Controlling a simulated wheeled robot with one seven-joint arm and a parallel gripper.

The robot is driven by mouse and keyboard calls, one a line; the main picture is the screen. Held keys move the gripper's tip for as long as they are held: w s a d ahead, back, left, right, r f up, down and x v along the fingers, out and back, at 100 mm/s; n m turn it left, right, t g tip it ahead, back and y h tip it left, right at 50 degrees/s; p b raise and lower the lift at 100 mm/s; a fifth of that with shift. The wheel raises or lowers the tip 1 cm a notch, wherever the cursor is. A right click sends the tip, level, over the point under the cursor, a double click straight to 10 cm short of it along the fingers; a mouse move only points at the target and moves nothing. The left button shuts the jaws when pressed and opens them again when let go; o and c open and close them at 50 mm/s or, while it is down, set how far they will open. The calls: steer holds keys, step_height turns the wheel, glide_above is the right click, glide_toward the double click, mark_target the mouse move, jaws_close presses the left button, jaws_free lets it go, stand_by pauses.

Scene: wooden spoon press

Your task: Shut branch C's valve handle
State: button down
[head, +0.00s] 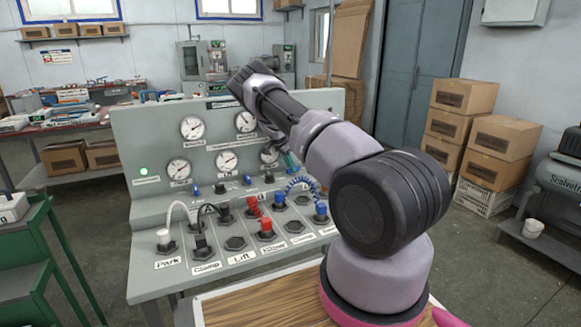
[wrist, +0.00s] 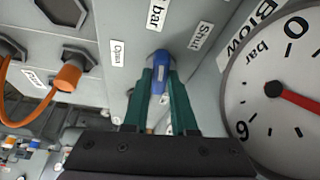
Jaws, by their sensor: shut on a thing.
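A blue valve handle (wrist: 159,82) stands on the grey panel in the wrist view. A label "Open" (wrist: 117,53) is on its left and a label "Shut" (wrist: 200,36) on its right. The handle sits between the two labels; its exact angle is hard to tell. My gripper (wrist: 160,76) has its green fingers closed on the handle's sides. In the head view my arm reaches over the right part of the gauge panel (head: 150,130) and hides most of this spot. I cannot read a branch letter by this handle.
A large gauge (wrist: 285,85) with a red needle is close at right in the wrist view. Sockets with an orange plug (wrist: 69,76) and cable are at left. In the head view, a blue coiled hose (head: 301,187) and several plugs crowd the sloped console.

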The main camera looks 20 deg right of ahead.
stand_by(0.4)
steer(key=c, duration=0.7)
jaws_free()
steer(key=v, duration=1)
steer(key=shift+w+a+r, duration=0.1)
steer(key=shift+r, duration=0.25)
